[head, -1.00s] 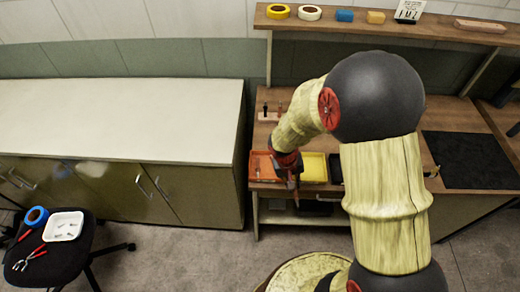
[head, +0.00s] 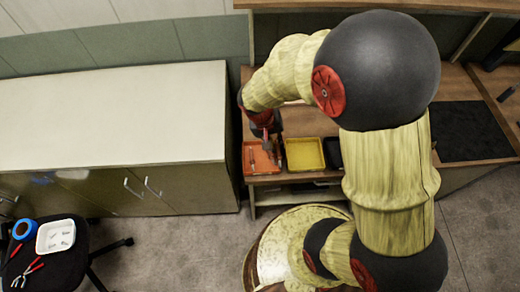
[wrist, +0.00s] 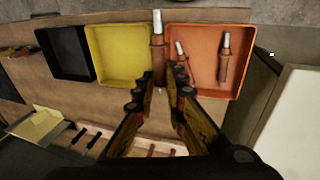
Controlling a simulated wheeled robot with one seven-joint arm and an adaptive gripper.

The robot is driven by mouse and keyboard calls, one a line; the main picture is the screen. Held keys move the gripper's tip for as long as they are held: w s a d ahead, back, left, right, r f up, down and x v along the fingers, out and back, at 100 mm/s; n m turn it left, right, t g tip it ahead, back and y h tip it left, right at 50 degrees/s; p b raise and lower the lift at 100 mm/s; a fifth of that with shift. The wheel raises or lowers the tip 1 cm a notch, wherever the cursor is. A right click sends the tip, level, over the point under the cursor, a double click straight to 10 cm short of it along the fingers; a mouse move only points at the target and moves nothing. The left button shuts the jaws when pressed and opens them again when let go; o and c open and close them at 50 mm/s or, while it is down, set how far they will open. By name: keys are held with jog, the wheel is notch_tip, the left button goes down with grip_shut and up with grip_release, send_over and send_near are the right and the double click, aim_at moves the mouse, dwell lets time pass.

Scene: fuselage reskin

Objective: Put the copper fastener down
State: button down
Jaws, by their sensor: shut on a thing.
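My gripper (wrist: 158,86) is shut on a copper fastener (wrist: 158,60), a copper-coloured cylinder with a pale tip. In the wrist view the held fastener overlaps the strip between the yellow tray (wrist: 105,70) and the orange tray (wrist: 205,79). Its height above the trays is hard to tell. Two similar fasteners lie in the orange tray, one (wrist: 225,62) near its outer side and one (wrist: 180,50) partly hidden by my finger. In the head view my gripper (head: 272,148) is over the orange tray (head: 258,168).
A black tray (wrist: 66,53) stands beside the yellow one, which looks empty. A rack with slots (wrist: 100,138) lies on the bench behind my fingers. A white-topped cabinet (head: 110,115) stands left of the bench. A stool (head: 75,262) holds a white tray, blue tape and pliers.

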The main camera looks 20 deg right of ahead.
jog(key=b, duration=0.1)
send_over(263, 154)
jog(key=f, duration=0.4)
jog(key=a+f, duration=0.1)
jog(key=f, duration=0.1)
jog(key=shift+f, duration=0.2)
jog(key=shift+w+f, duration=0.1)
jog(key=shift+f, duration=1.4)
jog(key=shift+f+b, duration=0.15)
jog(key=shift+b, duration=0.25)
jog(key=shift+f, duration=0.15)
jog(key=c, duration=1.8)
grip_release()
jog(key=shift+f, duration=0.1)
